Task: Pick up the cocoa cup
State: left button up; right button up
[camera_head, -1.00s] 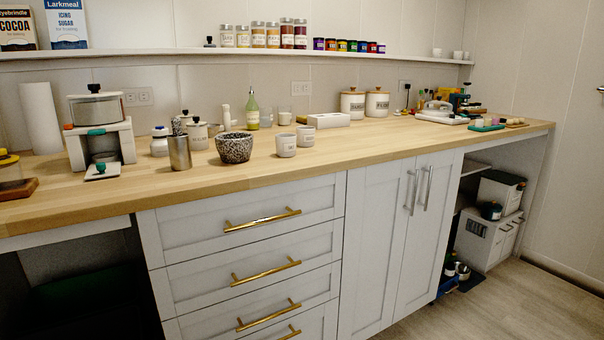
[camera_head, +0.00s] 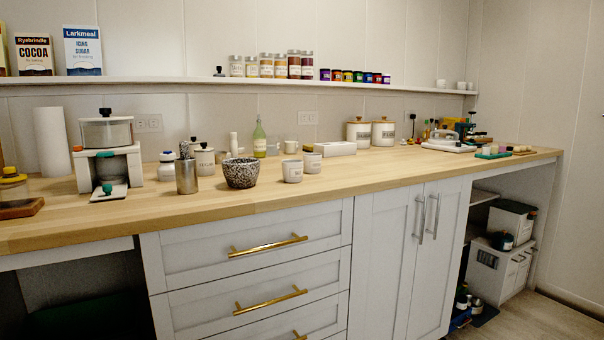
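Two small white cups with dark lettering stand upright on the wooden counter, right of a speckled bowl (camera_head: 241,173). The nearer cup (camera_head: 293,171) is closest to the bowl; the other cup (camera_head: 312,162) is just behind it to the right. The lettering is too small to read, so I cannot tell which is the cocoa cup. A box marked COCOA (camera_head: 34,46) stands on the wall shelf at the upper left. Neither of my grippers is in view.
A metal tumbler (camera_head: 187,177) stands left of the bowl, with a lidded canister (camera_head: 205,161) behind it. A white box (camera_head: 336,149) and two large canisters are behind and right of the cups. The counter (camera_head: 380,172) is clear in front of them.

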aim_at(312, 161)
jog(key=i+l+u, duration=0.25)
jog(key=i+u, duration=0.2)
jog(key=i+l+u, duration=0.4)
jog(key=i, duration=0.25)
